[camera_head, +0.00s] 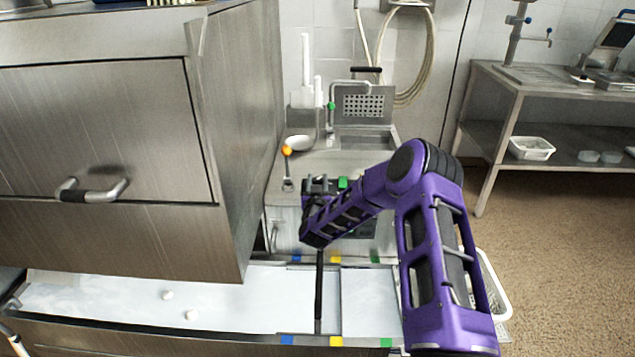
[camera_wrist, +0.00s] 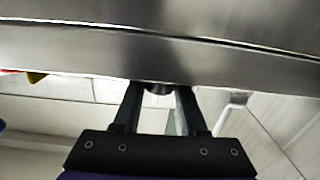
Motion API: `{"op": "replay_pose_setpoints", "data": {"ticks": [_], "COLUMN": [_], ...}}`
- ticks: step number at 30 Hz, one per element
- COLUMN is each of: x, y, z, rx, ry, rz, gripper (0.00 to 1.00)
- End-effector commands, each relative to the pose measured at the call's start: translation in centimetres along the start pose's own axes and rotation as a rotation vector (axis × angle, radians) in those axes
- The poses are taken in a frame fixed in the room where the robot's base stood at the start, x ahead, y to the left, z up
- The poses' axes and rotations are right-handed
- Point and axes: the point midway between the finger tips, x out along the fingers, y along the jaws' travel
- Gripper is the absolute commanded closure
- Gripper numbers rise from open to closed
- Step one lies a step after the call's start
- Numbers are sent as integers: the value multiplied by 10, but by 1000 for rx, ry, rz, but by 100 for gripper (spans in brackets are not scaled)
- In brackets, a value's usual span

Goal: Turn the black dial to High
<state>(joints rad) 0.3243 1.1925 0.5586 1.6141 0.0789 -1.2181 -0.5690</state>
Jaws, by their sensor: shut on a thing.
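The black dial (camera_wrist: 158,87) shows in the wrist view as a small dark round piece at the lower edge of a steel panel (camera_wrist: 190,52). My gripper (camera_wrist: 160,92) has its two dark fingers on either side of it, and they are shut on it. Its marks and pointer are hidden, so I cannot tell its setting. In the head view my purple arm reaches to the front of the steel sink unit (camera_head: 284,216). The arm hides the dial and most of the unit's front there, and my fingertips cannot be made out.
A large steel machine with a handled door (camera_head: 95,120) stands close on the left. A low white-topped surface (camera_head: 240,300) with two small white pieces lies in front. A steel shelf table (camera_head: 510,100) stands at the right. Brown floor (camera_head: 550,240) is open at right.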

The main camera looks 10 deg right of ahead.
Motion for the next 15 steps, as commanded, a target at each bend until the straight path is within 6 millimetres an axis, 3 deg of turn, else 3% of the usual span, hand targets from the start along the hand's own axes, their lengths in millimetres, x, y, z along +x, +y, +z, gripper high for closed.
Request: {"op": "replay_pose_setpoints", "data": {"ticks": [15], "x": [0], "y": [0], "z": [-2], "rx": [-2], "ry": [-4], "rz": [287], "gripper": [100]}}
